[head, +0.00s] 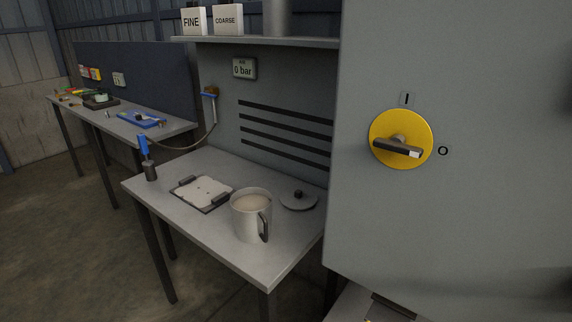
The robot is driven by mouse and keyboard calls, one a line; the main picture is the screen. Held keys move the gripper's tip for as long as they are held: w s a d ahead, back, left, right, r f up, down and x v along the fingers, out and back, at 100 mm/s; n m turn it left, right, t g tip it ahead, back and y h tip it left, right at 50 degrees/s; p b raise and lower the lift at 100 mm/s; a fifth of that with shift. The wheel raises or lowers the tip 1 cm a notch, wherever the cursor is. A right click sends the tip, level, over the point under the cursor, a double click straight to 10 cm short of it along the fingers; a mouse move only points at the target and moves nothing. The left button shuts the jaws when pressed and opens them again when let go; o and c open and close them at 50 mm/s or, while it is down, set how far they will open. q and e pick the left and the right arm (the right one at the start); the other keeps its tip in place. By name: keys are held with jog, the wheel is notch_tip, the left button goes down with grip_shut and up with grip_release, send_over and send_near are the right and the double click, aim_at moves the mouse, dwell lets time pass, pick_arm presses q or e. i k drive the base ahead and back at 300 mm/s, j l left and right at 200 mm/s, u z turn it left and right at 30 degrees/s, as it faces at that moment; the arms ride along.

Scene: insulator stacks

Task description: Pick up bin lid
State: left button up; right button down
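A round grey lid (298,201) with a dark knob lies on the near metal table, right of a mug-like pot. I cannot tell whether it is the bin lid. The pot (249,222) is light grey with a dark handle, and pale content fills it. At the bottom edge a light grey surface with a dark strip (394,306) is cut off by the frame; I cannot tell what it is. Neither of my grippers is in view.
The metal table (222,239) also holds a plate in a dark frame (203,192) and a blue-handled tool (147,160). A large grey cabinet (480,215) with a yellow rotary switch (400,139) blocks the right side. Floor is clear at lower left.

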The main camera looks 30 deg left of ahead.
aim_at(294, 198)
jog(key=j+z, duration=0.2)
jog(key=z, duration=0.35)
jog(key=j+z, duration=0.2)
jog(key=j, duration=0.2)
jog(key=k+j+z, duration=0.25)
jog(key=j, duration=0.15)
jog(key=k+j, duration=0.1)
jog(key=j, duration=0.3)
jog(key=k+j+z, duration=0.15)
jog(key=j, duration=0.25)
jog(key=k+j, duration=0.1)
jog(key=j, duration=0.35)
jog(key=k+j+z, duration=0.15)
jog(key=j, duration=0.2)
